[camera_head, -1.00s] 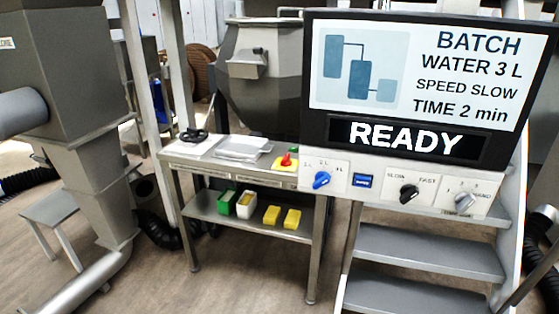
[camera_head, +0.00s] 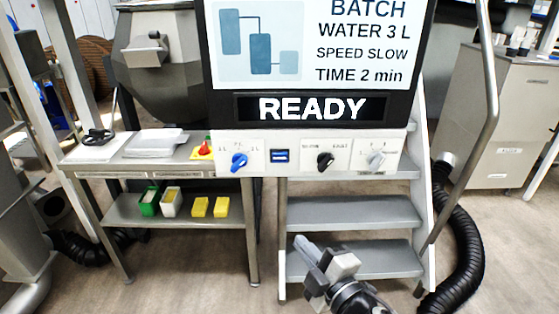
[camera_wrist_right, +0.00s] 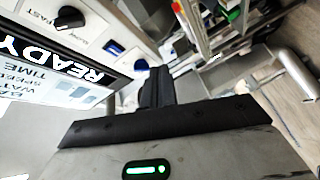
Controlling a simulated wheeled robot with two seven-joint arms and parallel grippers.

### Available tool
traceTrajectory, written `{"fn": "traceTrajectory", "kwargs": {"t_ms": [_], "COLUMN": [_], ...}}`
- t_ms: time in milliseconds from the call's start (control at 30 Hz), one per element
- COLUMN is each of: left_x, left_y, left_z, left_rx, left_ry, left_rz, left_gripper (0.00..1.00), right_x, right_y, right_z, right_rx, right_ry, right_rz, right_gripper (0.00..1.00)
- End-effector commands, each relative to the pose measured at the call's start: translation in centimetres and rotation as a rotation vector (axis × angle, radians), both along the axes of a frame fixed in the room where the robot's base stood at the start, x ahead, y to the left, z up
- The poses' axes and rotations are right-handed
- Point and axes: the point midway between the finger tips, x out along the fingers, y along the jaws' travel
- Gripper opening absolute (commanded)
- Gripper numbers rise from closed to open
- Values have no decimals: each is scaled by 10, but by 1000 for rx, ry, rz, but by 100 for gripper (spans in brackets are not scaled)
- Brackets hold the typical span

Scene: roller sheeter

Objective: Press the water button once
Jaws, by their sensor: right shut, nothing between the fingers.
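The blue rectangular water button (camera_head: 279,156) sits on the white control strip under the display, between the blue knob (camera_head: 239,160) and the black knob (camera_head: 325,160). It also shows in the right wrist view (camera_wrist_right: 115,48), beyond and to the left of the fingers. The display (camera_head: 312,108) reads BATCH, WATER 3 L, SPEED SLOW, TIME 2 min, READY. My right gripper (camera_head: 304,245) is shut and empty, below the strip in front of the steps, apart from the button. Its dark fingers show together in the wrist view (camera_wrist_right: 157,85). My left gripper is not in view.
A grey knob (camera_head: 376,158) is at the strip's right end. Grey steps (camera_head: 350,212) stand below the panel. A metal table (camera_head: 110,168) with a red button (camera_head: 205,146) stands left. A black hose (camera_head: 470,250) and metal handrail (camera_head: 484,100) are at right.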

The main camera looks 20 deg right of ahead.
Motion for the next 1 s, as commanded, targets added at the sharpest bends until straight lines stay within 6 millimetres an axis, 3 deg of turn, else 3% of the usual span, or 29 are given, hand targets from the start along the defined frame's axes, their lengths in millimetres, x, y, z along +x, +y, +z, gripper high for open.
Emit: {"fn": "traceTrajectory", "kwargs": {"t_ms": [33,100,200,300,767,1000], "left_x": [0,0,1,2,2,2], "left_y": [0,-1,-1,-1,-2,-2], "left_z": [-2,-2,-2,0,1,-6], "left_rx": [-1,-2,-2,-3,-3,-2], "left_ry": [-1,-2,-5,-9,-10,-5], "left_rz": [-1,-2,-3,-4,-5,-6], "left_gripper": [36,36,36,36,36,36], "right_x": [15,27,37,41,45,67], "right_y": [3,10,17,22,23,16], "right_z": [27,55,81,94,98,97], "right_rx": [-166,-379,-613,-751,-808,-807], "right_ry": [-131,-280,-427,-508,-537,-538], "right_rz": [40,81,115,131,135,133], "right_gripper": [0,0,0,0,0,0]}}
